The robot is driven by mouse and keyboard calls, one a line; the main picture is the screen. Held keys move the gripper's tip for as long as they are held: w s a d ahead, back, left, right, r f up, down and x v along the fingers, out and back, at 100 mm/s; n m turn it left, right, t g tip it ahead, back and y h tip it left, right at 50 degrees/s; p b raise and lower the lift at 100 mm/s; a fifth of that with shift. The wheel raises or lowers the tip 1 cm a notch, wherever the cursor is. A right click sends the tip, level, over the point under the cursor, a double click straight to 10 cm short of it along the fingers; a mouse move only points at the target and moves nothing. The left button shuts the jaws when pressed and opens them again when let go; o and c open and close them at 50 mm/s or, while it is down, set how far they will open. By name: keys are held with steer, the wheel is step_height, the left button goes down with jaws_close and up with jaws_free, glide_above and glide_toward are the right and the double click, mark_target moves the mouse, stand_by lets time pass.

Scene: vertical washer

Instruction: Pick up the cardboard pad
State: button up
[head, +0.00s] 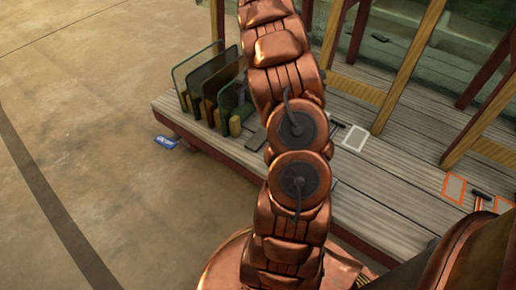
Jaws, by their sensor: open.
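No item is clearly recognisable as the cardboard pad. A small flat grey-brown piece (256,140) lies on the wooden platform (385,190), just left of my arm and partly hidden by it. Several thin upright panels (212,80), some dark and one clear with a green edge, stand in a row at the platform's left end; the pad may be among them, but I cannot tell. My copper arm crosses the middle of the head view from bottom to top and hides part of the platform. My gripper is outside the picture.
A blue labelled item (166,142) lies on the floor beside the platform. A white-framed rectangle (355,138) and an orange-framed rectangle (454,188) lie on the platform. Slanted wooden posts (408,65) rise at the back. The concrete floor (90,110) at left is clear.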

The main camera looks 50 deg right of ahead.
steer(key=m+t+y+b, duration=0.1)
steer(key=b, duration=0.3)
glide_toward(258, 139)
steer(key=shift+s+a+f, duration=0.3)
steer(key=shift+a, duration=0.05)
steer(key=shift+b+x, duration=0.75)
steer(key=shift+x, duration=0.55)
steer(key=f, duration=0.1)
steer(key=f+b, duration=0.2)
steer(key=shift+w+a+f, duration=0.2)
steer(key=shift+a+f, duration=0.15)
steer(key=shift+a+f+b, duration=0.3)
steer(key=shift+f+b, duration=0.05)
steer(key=shift+f, duration=0.25)
steer(key=shift+c, duration=0.4)
steer(key=c, duration=0.8)
